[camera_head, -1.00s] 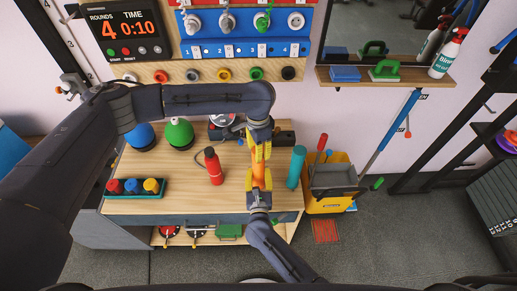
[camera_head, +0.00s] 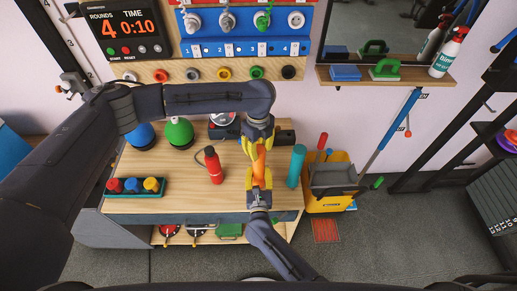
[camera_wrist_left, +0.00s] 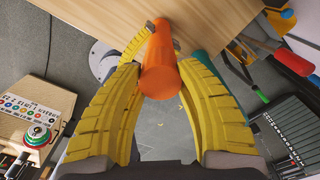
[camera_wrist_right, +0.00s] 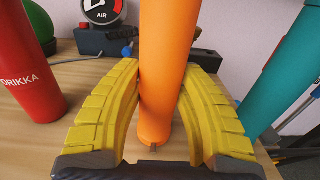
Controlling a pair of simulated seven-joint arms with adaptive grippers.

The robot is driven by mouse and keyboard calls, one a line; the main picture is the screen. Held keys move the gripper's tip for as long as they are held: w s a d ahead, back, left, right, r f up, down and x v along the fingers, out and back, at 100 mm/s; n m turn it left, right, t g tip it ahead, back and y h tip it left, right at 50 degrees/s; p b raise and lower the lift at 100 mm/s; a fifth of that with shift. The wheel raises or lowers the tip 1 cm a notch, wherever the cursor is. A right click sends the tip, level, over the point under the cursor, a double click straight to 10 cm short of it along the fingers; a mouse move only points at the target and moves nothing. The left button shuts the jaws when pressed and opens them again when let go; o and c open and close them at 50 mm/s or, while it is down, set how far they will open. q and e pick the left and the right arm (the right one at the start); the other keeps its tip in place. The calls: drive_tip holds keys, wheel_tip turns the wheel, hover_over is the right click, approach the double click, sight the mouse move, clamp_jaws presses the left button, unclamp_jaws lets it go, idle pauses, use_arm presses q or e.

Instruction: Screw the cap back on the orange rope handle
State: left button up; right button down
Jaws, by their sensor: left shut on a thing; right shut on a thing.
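The orange rope handle (camera_head: 260,160) is a smooth orange cylinder standing roughly upright between my two grippers above the wooden bench. My left gripper (camera_head: 260,150) is above and shut on its upper part; in the left wrist view the handle (camera_wrist_left: 160,72) lies between the yellow fingers. My right gripper (camera_head: 259,177) is below and shut on the handle, which also shows between its fingers in the right wrist view (camera_wrist_right: 165,70). A small dark stub (camera_wrist_right: 153,148) shows at the handle's near end there. I cannot make out the cap separately from the orange body.
A red bottle (camera_head: 214,166) stands left of the grippers and a teal cylinder (camera_head: 296,166) close on the right. A tray of small coloured weights (camera_head: 164,194) lies at the bench's left. A yellow bucket (camera_head: 327,205) stands right of the bench.

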use_arm(q)
drive_tip(key=m, duration=0.7)
drive_tip(key=shift+m, duration=0.3)
drive_tip(key=m, duration=1.9)
drive_tip(key=o, duration=0.8)
